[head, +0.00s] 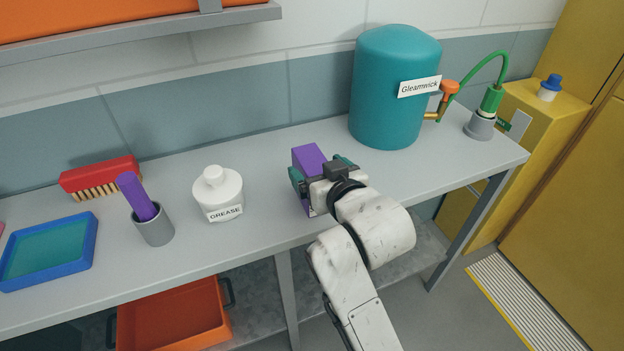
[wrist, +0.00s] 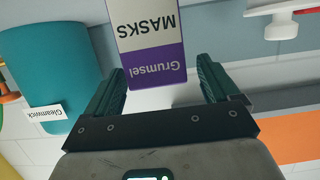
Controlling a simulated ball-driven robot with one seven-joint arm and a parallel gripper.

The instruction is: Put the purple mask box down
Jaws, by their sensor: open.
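The purple mask box (head: 308,156) stands on the grey bench (head: 262,225), partly hidden behind my gripper in the head view. In the wrist view the box (wrist: 155,65) is upside down in the picture, with a white and purple face reading "Grumsel MASKS". My gripper (head: 321,170) is open, with a dark green finger on each side of the box. In the wrist view my gripper (wrist: 160,76) shows a gap between the box and the right finger. The left finger is very near the box; I cannot tell whether it touches.
A white grease jar (head: 218,191), a grey cup (head: 153,228) with a purple handle, a red brush (head: 100,177) and a blue tray (head: 88,246) stand to the left. A teal tank (head: 386,95) stands behind right. Bare bench lies between jar and box.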

